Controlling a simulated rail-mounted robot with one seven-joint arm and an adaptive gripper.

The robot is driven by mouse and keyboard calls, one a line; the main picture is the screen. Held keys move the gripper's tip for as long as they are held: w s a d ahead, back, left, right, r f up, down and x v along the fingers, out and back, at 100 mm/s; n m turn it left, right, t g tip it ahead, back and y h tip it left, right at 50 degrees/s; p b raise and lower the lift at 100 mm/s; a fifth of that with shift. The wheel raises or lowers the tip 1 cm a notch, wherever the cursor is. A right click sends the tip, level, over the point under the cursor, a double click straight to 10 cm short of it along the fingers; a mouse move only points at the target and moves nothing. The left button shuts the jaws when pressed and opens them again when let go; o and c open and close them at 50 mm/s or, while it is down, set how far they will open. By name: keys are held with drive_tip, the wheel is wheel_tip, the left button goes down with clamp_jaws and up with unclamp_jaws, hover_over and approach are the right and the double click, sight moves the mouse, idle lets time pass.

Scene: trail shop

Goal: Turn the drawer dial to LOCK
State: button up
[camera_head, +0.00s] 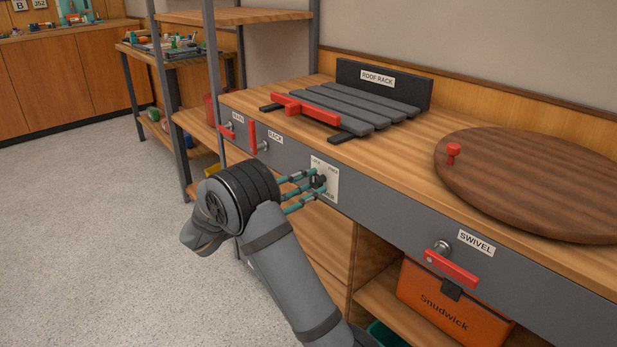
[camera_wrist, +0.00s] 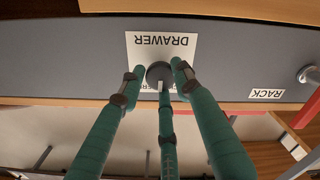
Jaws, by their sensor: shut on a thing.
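The drawer dial (camera_wrist: 157,71) is a small dark round knob on a white plate marked DRAWER (camera_wrist: 177,46), on the grey front of the bench. In the head view the plate (camera_head: 331,172) carries small lettering at its top, seemingly LOCK at left and FREE at right. My gripper (camera_head: 317,183) has teal fingers and is shut on the dial, with fingertips around it. In the wrist view, which is upside down, fingers flank the dial and another lies below it. A pale mark shows at the dial's lower edge there; which label it faces I cannot tell.
Left of the plate are red levers marked MAIN (camera_head: 228,131) and RACK (camera_head: 253,138). A red SWIVEL lever (camera_head: 451,267) is at right. A slatted roof rack (camera_head: 345,107) and a round wooden turntable (camera_head: 540,190) are on the bench. An orange Snudwick crate (camera_head: 447,305) sits below.

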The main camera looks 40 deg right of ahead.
drive_tip(key=n+p, duration=0.5)
drive_tip(key=shift+s+r, duration=0.1)
drive_tip(key=shift+s, duration=0.05)
drive_tip(key=shift+n+p, duration=1.6)
drive_tip(key=shift+n, duration=0.4)
drive_tip(key=shift+f, duration=0.2)
drive_tip(key=o, duration=1.1)
drive_tip(key=shift+c, duration=0.2)
drive_tip(key=shift+o, duration=0.4)
drive_tip(key=shift+a+r, duration=0.1)
drive_tip(key=a, duration=1.1)
drive_tip(key=shift+a, duration=0.4)
